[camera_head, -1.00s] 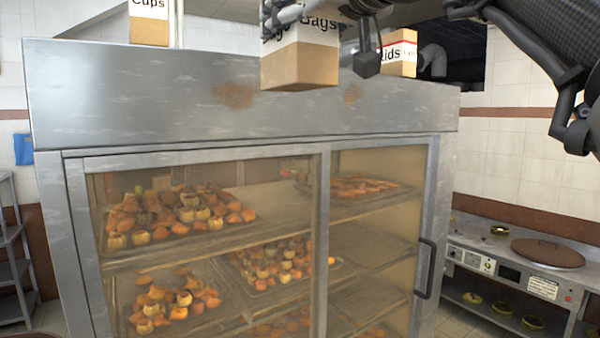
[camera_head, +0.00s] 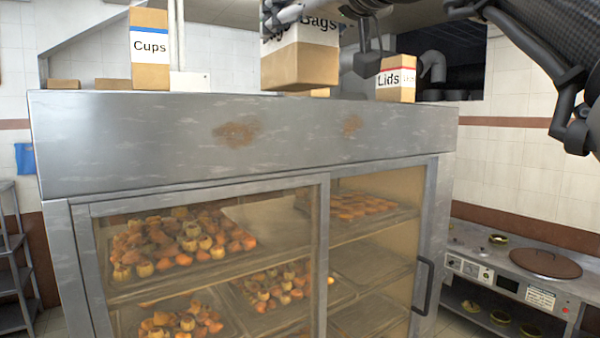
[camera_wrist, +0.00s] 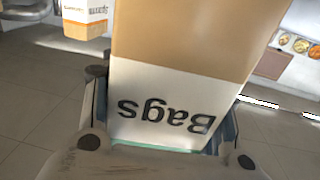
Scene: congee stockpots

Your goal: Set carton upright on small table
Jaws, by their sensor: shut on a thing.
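The Bags carton (camera_head: 300,65) is a white box with a tan lower part. In the head view it hangs upright in the air at the top centre, in front of the steel cabinet, and its top is cut off. My gripper (camera_head: 318,32) is shut on it, with fingers at its left and right sides. In the wrist view the carton (camera_wrist: 185,65) fills the middle, its word upside down, between the fingers of my gripper (camera_wrist: 165,120). I cannot make out a small table in either view.
The steel cabinet (camera_head: 150,135) with glass doors and food trays fills the middle. A Cups carton (camera_head: 150,70) and a Lids carton (camera_head: 395,85) stand on its top. A steel counter (camera_head: 475,255) is at right, a rack (camera_head: 15,270) at left. Wrist view shows tiled floor (camera_wrist: 40,100).

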